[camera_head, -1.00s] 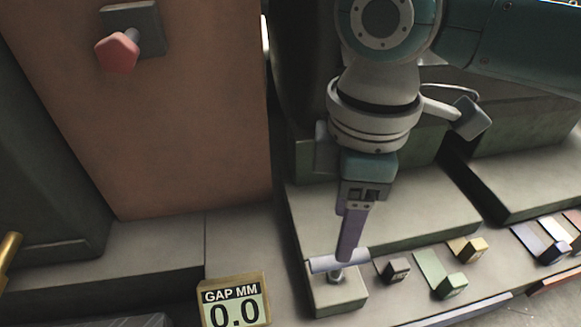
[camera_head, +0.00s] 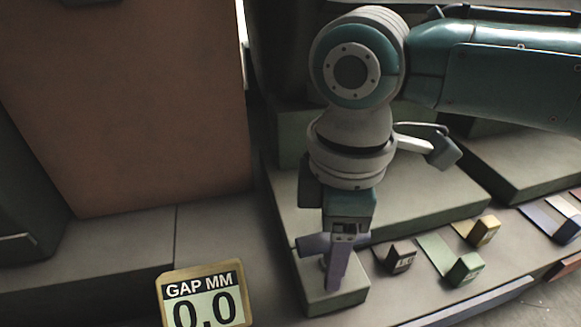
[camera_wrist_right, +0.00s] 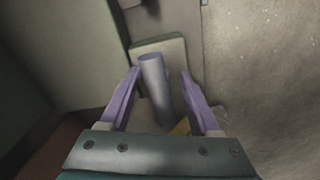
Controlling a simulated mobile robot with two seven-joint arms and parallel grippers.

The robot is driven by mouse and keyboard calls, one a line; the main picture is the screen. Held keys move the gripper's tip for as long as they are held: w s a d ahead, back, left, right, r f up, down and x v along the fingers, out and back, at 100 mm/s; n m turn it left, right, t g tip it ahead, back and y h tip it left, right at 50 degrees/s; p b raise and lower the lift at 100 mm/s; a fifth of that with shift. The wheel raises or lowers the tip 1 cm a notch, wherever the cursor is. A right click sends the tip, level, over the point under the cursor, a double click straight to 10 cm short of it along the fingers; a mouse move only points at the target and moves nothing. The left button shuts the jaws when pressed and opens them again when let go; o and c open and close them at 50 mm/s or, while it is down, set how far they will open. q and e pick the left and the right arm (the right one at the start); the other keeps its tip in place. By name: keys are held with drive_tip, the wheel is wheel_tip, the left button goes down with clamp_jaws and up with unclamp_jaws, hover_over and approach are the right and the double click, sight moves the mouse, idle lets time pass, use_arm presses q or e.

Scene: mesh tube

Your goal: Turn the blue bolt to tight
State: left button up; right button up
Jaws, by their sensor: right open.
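The blue bolt shows as a pale blue-violet bar handle (camera_head: 313,244) on top of a grey-green block (camera_head: 318,295) at the lower middle of the head view. Its shank is hidden behind my finger. My right gripper (camera_head: 338,275) points down at the bar, with a violet finger in front of it. In the right wrist view the bar (camera_wrist_right: 153,75) lies between the two spread fingers of my right gripper (camera_wrist_right: 159,76), with gaps visible on both sides. My left gripper is not in view.
A display (camera_head: 206,297) reading GAP MM 0.0 stands left of the block. Small blocks in dark (camera_head: 401,260), green (camera_head: 465,269) and yellow (camera_head: 484,231) lie to the right. A brown panel (camera_head: 120,110) rises at the left.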

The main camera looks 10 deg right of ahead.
drive_tip(key=shift+c, duration=0.3)
clamp_jaws()
idle(0.3)
